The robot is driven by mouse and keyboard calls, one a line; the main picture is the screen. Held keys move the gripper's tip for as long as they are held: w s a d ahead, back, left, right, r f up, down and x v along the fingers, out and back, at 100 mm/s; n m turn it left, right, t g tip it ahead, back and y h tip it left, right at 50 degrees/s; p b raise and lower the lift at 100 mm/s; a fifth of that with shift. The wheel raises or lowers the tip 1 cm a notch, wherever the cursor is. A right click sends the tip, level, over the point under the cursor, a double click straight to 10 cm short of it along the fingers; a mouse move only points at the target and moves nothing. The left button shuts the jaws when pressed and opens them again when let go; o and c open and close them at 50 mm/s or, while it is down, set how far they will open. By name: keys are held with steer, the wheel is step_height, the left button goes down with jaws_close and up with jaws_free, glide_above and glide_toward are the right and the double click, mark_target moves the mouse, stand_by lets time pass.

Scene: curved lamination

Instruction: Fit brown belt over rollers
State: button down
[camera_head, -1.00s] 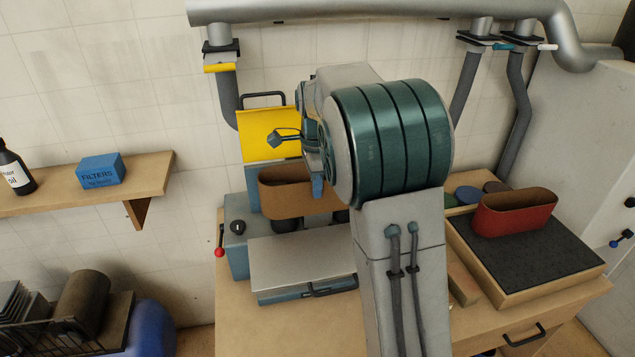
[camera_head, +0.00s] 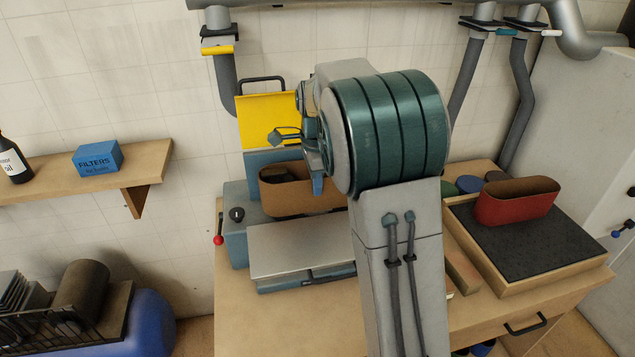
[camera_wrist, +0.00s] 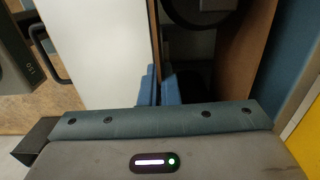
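The brown belt (camera_head: 300,203) is an upright loop above the blue-grey sanding machine (camera_head: 239,258), left of my arm in the head view. Dark roller tops (camera_head: 283,175) show inside the loop. Whether it encircles both rollers is hidden by my arm. The wrist view shows the belt's far wall (camera_wrist: 243,50) and its near wall edge-on, running down between my blue fingers. My gripper (camera_wrist: 160,92) appears shut on this near wall; one finger also shows against the belt in the head view (camera_head: 318,185).
A yellow raised cover (camera_head: 267,122) stands behind the belt, and a pale flat plate (camera_head: 300,250) lies in front. A red belt (camera_head: 517,201) stands on a dark-topped tray (camera_head: 535,245) at right. A red-knobbed lever (camera_head: 218,239) sits at the machine's left.

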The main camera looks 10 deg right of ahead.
steer(key=c, duration=1.6)
jaws_free()
steer(key=shift+r, duration=0.1)
step_height(320, 180, up, 14)
steer(key=f, duration=0.1)
steer(key=s+f+n+t, duration=0.1)
steer(key=s+f+n, duration=0.2)
steer(key=s+n, duration=0.3)
steer(key=s+f+n+t, duration=0.1)
steer(key=s+f+n, duration=0.3)
steer(key=s, duration=0.7)
steer(key=s+f+n+t, duration=0.1)
steer(key=s+f+n, duration=0.3)
steer(key=s+n, duration=0.4)
steer(key=shift+s+d+f+p, duration=0.1)
steer(key=shift+s+p, duration=0.1)
steer(key=shift+s, duration=0.2)
steer(key=shift+s+f+p, duration=0.1)
steer(key=shift+s+p, duration=0.05)
steer(key=shift+s, duration=0.25)
